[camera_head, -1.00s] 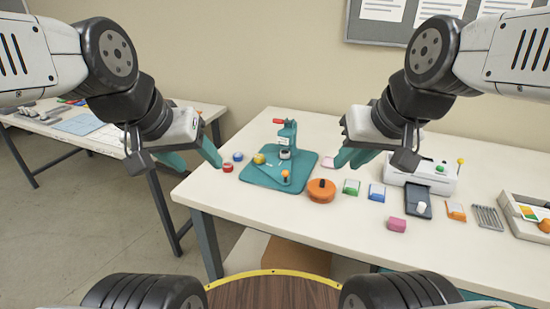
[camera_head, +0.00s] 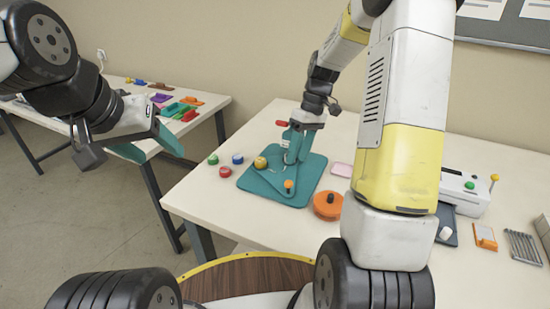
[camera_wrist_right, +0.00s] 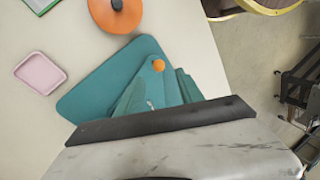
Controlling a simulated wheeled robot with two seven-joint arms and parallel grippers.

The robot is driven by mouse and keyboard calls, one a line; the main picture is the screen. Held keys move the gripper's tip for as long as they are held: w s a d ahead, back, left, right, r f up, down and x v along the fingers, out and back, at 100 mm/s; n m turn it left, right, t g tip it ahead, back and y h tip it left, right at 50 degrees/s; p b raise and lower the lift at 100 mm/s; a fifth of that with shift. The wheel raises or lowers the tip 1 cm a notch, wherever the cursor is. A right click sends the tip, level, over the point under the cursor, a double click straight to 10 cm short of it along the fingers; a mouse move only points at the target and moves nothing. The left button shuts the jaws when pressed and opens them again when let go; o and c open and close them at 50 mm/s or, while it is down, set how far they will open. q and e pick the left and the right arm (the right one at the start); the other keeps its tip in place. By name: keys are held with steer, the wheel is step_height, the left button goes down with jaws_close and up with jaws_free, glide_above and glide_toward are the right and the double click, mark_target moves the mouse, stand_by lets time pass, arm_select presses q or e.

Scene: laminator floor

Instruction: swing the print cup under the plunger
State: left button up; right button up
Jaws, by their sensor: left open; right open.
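The teal press stands on a teal base plate (camera_head: 310,178), with a red lever (camera_head: 283,123) near its top. A teal plate bearing an orange knob (camera_head: 289,184) lies on the base, and a yellow round piece (camera_head: 261,162) sits near its left end. I cannot tell for certain which part is the print cup. My right gripper (camera_head: 294,150) is open, pointing down at the press and hiding much of its column and plunger. The orange knob (camera_wrist_right: 158,65) shows just past its teal fingers in the right wrist view. My left gripper (camera_head: 158,155) is open and empty, left of the white table.
Green, blue and red round pieces (camera_head: 225,172) lie left of the base. A round orange piece (camera_head: 327,204) and a pink tray (camera_wrist_right: 39,75) lie to its right. A white machine (camera_head: 465,192) stands further right. A second table (camera_head: 140,105) stands at the left.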

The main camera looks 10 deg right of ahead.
steer(key=x, duration=0.8)
steer(key=shift+w+f, duration=0.25)
steer(key=shift+c, duration=0.2)
jaws_close()
stand_by(1.0)
